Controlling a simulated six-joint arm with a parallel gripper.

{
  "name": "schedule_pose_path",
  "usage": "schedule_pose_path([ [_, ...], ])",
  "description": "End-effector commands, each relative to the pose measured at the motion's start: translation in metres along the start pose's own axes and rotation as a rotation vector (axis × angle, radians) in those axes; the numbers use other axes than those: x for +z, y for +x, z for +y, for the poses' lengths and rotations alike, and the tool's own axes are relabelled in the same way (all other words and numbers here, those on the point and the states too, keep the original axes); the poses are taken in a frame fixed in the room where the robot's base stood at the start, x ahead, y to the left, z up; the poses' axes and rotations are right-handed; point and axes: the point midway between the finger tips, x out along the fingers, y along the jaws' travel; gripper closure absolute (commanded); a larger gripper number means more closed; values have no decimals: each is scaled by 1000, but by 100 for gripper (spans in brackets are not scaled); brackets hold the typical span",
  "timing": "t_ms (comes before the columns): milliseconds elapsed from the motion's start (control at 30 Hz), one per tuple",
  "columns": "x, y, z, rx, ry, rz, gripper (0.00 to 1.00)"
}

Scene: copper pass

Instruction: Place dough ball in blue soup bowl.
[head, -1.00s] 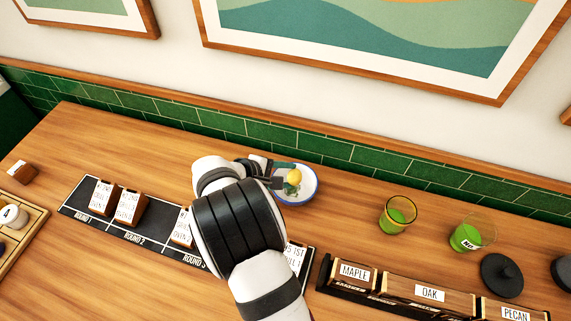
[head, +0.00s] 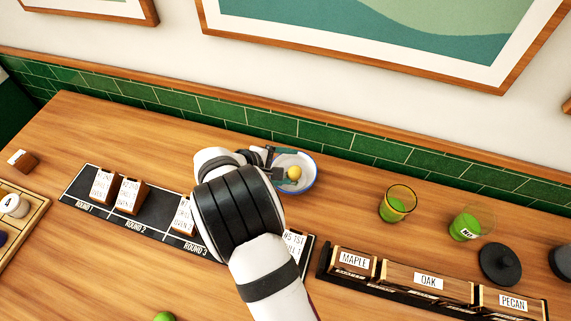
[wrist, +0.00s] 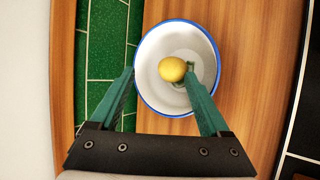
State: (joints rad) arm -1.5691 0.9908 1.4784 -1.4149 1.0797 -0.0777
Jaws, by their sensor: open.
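The blue-rimmed white soup bowl (head: 308,185) stands on the wooden table near the green tiled wall. The yellow dough ball (head: 294,173) shows inside its rim; whether it rests on the bottom is hard to tell. The wrist view shows the ball (wrist: 172,69) near the middle of the bowl (wrist: 150,91), with a greenish mark beside it. My gripper (wrist: 160,75) is open over the bowl, its two green fingers apart on either side of the ball and not touching it. In the head view my gripper (head: 272,165) is at the bowl's left side.
Two green-filled glasses (head: 397,203) (head: 465,227) and a black lid (head: 500,264) stand to the right. A rack of labelled wooden blocks (head: 428,281) is at front right. A black strip (head: 150,231) holding cards lies left, partly behind my arm.

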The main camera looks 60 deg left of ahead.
Motion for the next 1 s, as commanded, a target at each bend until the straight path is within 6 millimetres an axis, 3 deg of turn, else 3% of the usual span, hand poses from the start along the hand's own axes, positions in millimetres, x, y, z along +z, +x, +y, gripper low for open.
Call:
schedule_pose_path([
  [233,1,-3,3,0,1,1,18],
  [600,22,-47,44,0,1,1,18],
  [1000,24,-48,45,-1,1,0,18],
])
